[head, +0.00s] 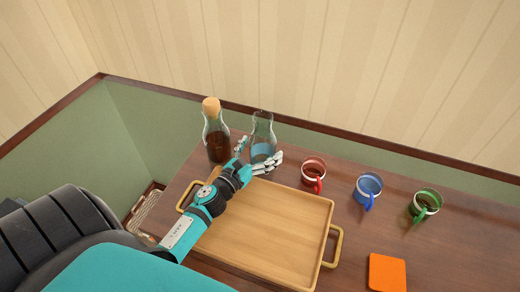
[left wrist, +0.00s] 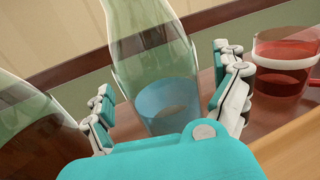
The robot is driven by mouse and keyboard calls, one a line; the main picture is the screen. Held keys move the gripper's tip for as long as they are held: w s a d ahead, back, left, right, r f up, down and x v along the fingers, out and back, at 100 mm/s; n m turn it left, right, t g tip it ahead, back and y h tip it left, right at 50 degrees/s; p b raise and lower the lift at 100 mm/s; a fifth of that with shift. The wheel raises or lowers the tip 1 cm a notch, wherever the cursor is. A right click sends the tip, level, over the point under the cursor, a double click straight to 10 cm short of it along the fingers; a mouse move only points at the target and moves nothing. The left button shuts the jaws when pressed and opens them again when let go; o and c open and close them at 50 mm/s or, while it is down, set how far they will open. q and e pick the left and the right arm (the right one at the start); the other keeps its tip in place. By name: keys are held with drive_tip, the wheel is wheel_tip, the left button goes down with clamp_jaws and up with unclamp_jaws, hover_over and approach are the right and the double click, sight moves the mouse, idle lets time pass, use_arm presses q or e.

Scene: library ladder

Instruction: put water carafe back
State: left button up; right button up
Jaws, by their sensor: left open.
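The water carafe (head: 263,137) is clear glass with bluish water in its lower part. It stands upright at the back of the wooden table, behind the tray. My left gripper (head: 260,158) is open, with its fingers on either side of the carafe's lower body. In the left wrist view the carafe (left wrist: 160,85) stands between the two spread fingers (left wrist: 170,100). Whether a finger touches the glass I cannot tell. My right gripper is not in view.
A corked carafe of dark liquid (head: 217,140) stands close on the left. A wooden tray (head: 275,235) with brass handles lies in front, under my left arm. Red (head: 313,172), blue (head: 368,187) and green (head: 426,204) cups stand rightward. An orange square (head: 387,273) lies at front right.

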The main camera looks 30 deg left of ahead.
use_arm(q)
drive_tip(key=shift+r, duration=0.1)
drive_tip(key=shift+s, duration=0.1)
drive_tip(key=s+b, duration=0.2)
drive_tip(key=s, duration=0.8)
drive_tip(key=shift+s+a+b, duration=0.15)
drive_tip(key=shift+s+b, duration=0.25)
drive_tip(key=shift+s, duration=0.45)
drive_tip(key=shift+r, duration=0.1)
